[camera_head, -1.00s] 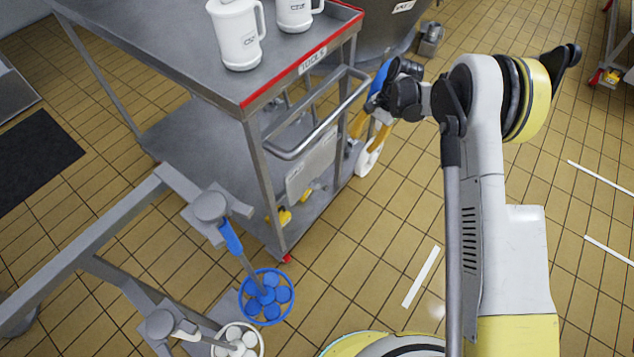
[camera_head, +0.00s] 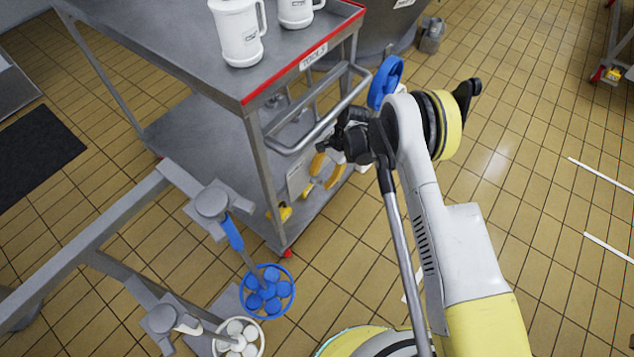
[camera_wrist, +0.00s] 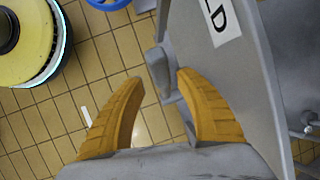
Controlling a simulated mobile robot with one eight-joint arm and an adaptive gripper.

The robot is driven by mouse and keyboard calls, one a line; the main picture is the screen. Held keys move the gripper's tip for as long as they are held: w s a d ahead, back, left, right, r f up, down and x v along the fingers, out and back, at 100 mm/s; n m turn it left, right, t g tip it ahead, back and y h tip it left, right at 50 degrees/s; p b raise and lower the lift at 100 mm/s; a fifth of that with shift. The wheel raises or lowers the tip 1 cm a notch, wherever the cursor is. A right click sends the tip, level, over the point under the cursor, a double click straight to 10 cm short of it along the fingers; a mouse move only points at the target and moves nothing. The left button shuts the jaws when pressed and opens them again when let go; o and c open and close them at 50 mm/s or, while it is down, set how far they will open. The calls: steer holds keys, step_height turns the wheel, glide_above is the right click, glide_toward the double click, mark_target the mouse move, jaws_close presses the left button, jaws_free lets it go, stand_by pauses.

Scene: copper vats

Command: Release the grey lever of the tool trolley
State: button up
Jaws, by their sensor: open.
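The tool trolley (camera_head: 245,100) is grey metal with a red front edge and a "TOOLS" label. My gripper (camera_head: 320,182) is at its near end, below the push handle, beside a pale panel on the lower part. In the wrist view its two orange fingers (camera_wrist: 159,77) are spread apart with nothing clamped between them. A grey lever (camera_wrist: 157,61) shows just past the fingertips, roughly in line with the gap, beside a grey panel with a white label (camera_wrist: 219,20). The lever cannot be made out in the head view, where my gripper and arm cover that area.
White jugs (camera_head: 238,32) stand on the trolley top. The tubular push handle (camera_head: 318,130) is just above my gripper. A blue wheel (camera_head: 386,82) is behind my arm. Stands with blue (camera_head: 267,291) and white round pieces are at the lower left.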

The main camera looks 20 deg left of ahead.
steer(key=shift+s+a, duration=0.5)
steer(key=shift+a+f+b, duration=0.1)
steer(key=shift+f+b, duration=0.45)
jaws_close()
